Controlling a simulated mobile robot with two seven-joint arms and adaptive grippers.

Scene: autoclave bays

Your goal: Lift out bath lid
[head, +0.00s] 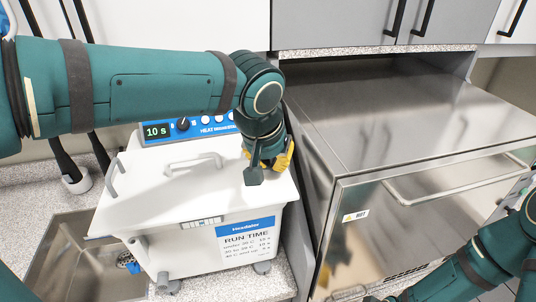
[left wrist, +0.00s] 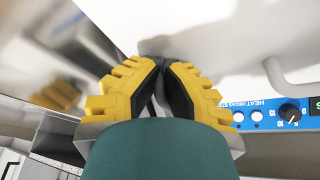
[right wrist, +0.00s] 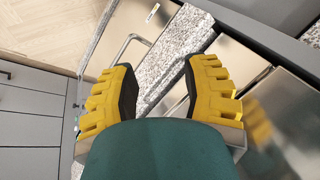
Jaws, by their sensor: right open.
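The white bath lid (head: 226,187) lies on top of the white heated bath (head: 185,245). A white handle (head: 193,162) stands at its middle; part of a handle (left wrist: 292,78) also shows in the left wrist view. My left gripper (head: 270,165) is at the right end of the lid, pointing down. In the left wrist view, its yellow fingertips (left wrist: 161,66) are together close over the white surface. Something grey shows between them; I cannot tell whether it is gripped. My right gripper (right wrist: 158,88) is open and empty, over the counter edge near the steel unit.
A steel autoclave (head: 400,115) with a bar handle and a HOT label stands close on the right. A sink (head: 75,262) lies to the left. The bath's blue control panel (head: 215,124) is behind the lid. A grey side handle (head: 114,178) is at the left.

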